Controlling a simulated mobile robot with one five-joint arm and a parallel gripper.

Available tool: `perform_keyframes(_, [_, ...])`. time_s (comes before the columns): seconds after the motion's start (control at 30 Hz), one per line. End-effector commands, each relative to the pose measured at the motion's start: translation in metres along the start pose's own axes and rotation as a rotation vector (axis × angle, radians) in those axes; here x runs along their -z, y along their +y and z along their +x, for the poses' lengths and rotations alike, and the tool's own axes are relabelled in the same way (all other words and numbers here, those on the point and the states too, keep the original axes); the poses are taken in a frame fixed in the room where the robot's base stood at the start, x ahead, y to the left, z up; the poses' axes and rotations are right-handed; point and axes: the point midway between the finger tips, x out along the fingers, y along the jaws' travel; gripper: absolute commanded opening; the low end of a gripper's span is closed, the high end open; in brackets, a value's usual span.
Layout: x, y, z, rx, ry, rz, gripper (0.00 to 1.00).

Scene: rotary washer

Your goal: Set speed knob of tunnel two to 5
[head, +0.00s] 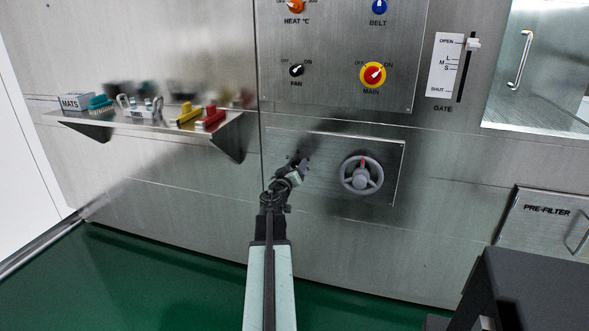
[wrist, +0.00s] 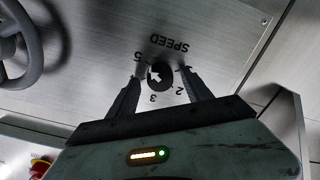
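The speed knob (wrist: 161,75) is small, round and black with a white arrow, on a steel panel under an inverted SPEED label in the wrist view. Its arrow points up-left in the picture, toward the side where the 5 (wrist: 137,57) is printed. My gripper (wrist: 160,75) is open, with one finger on each side of the knob and a small gap showing at each side. In the head view my gripper (head: 300,162) is at the lower panel and covers the knob. No tunnel number is readable.
A grey handwheel (head: 361,175) with a red mark is right of my gripper in the head view. Above are the HEAT, BELT, FAN and MAIN controls (head: 373,75) and a GATE slider (head: 473,44). A shelf (head: 150,118) with small items juts out at left.

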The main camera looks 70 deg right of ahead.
Motion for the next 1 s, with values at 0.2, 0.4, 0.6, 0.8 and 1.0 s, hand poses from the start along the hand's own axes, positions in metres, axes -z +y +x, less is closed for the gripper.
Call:
perform_keyframes(0.2, [0.0,0.0,-0.002,0.0,0.0,-0.001,0.58])
perform_keyframes(0.4, [-0.001,0.001,-0.027,0.001,0.0,-0.001,0.58])
perform_keyframes(0.6, [-0.001,0.001,-0.068,0.001,0.001,0.0,0.58])
perform_keyframes(0.8, [-0.001,0.001,-0.079,-0.001,0.0,0.0,0.58])
perform_keyframes(1.0, [0.0,0.0,-0.078,-0.001,0.0,0.0,0.58])
